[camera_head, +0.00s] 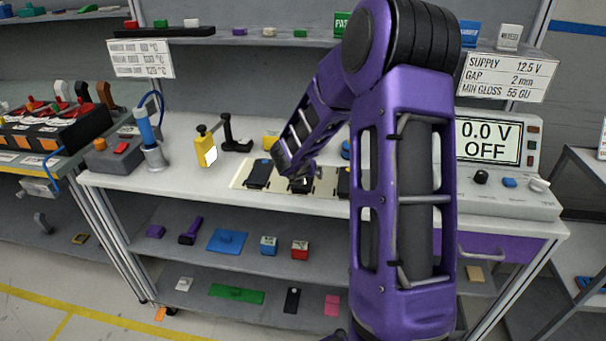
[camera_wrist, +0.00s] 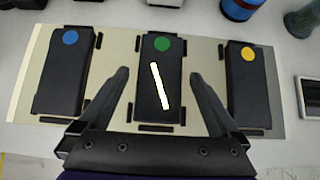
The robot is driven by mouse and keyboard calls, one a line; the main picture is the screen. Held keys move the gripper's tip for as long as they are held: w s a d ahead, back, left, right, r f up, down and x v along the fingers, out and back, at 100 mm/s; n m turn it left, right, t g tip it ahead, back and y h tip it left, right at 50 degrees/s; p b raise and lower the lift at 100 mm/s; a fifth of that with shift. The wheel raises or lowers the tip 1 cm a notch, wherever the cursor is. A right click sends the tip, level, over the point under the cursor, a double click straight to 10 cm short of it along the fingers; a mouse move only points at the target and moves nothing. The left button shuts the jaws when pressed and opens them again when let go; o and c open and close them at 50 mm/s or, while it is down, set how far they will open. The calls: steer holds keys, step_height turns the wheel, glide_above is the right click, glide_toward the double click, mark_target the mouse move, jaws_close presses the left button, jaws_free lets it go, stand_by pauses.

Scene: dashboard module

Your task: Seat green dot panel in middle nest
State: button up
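The green dot panel (camera_wrist: 147,88) is a black slab with a green dot at its far end and a slanted white streak. It lies in the middle of the pale board (camera_wrist: 209,60), between the black guides of the middle nest (camera_wrist: 193,52). I cannot tell whether it is fully down. My gripper (camera_wrist: 158,74) is open, one finger on each side of the panel with visible gaps. A blue dot panel (camera_wrist: 62,85) is in the left nest and a yellow dot panel (camera_wrist: 247,95) in the right nest. In the head view, my arm partly hides the board (camera_head: 240,176).
In the head view, a yellow block (camera_head: 206,151) and a blue tool (camera_head: 148,135) stand left of the board, and a power supply (camera_head: 500,190) stands right.

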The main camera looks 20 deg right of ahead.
steer(key=shift+r+p, duration=0.25)
steer(key=shift+p, duration=0.1)
steer(key=p+v, duration=0.1)
steer(key=v, duration=1)
steer(key=shift+s+a+r+p, duration=0.2)
steer(key=shift+s+p, duration=0.15)
steer(key=shift+p, duration=0.05)
